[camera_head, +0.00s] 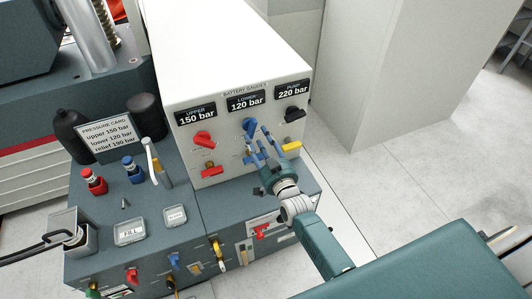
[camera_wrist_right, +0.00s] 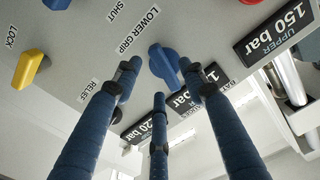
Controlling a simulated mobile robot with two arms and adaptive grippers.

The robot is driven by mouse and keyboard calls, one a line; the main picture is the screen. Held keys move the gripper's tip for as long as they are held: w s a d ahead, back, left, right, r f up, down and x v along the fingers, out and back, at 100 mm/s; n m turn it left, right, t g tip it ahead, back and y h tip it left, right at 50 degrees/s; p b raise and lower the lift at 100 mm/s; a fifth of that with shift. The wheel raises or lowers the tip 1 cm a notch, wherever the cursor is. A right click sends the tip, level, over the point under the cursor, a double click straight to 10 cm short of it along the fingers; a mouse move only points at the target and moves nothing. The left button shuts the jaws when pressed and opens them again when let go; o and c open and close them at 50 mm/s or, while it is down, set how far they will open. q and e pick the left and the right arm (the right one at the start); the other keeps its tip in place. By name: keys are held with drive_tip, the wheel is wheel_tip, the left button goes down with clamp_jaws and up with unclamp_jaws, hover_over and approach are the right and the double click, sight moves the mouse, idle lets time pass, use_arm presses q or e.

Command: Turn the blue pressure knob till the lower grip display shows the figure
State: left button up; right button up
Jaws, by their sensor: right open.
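The blue pressure knob (camera_head: 250,126) sits on the white panel's face below the lower display (camera_head: 246,101), which reads 120 bar. The pressure card (camera_head: 106,135) lists lower 120 bar. My right gripper (camera_head: 259,147) is in front of the panel at the blue knob, with its fingers spread. In the right wrist view the blue knob (camera_wrist_right: 163,65) lies between and beyond the tips of the three open fingers (camera_wrist_right: 160,76), beside the LOWER GRIP label. Whether any finger touches it cannot be told. My left gripper is out of view.
A red knob (camera_head: 203,138) and red lever (camera_head: 212,170) are left of the blue knob. A black knob (camera_head: 294,114) and yellow lever (camera_head: 291,146) are to its right. Bottles, trays and small caps stand on the grey bench at left. Open floor lies right.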

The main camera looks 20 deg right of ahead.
drive_tip(key=s, duration=0.9)
drive_tip(key=shift+s+d, duration=0.15)
drive_tip(key=shift+s, duration=0.1)
drive_tip(key=s+a+f+n+g, duration=0.1)
drive_tip(key=s+f+g, duration=0.45)
drive_tip(key=f, duration=0.95)
drive_tip(key=s+a+f+n+g, duration=0.1)
drive_tip(key=s+f+n+g, duration=0.1)
drive_tip(key=s+f, duration=0.9)
drive_tip(key=s+d+f+g, duration=0.1)
drive_tip(key=s+f+g, duration=0.2)
drive_tip(key=s+f, duration=0.4)
drive_tip(key=s+d+f+n+g, duration=0.1)
drive_tip(key=s+f, duration=0.6)
drive_tip(key=s, duration=0.7)
drive_tip(key=s+d+f+n+g, duration=0.1)
drive_tip(key=s+f+g, duration=0.4)
drive_tip(key=s, duration=0.5)
wheel_tip(320, 180, down, 2)
drive_tip(key=shift+s+d+f+h, duration=0.2)
drive_tip(key=shift+d+h, duration=0.1)
drive_tip(key=shift+d, duration=0.45)
drive_tip(key=shift+w+g, duration=0.1)
drive_tip(key=shift+g, duration=0.15)
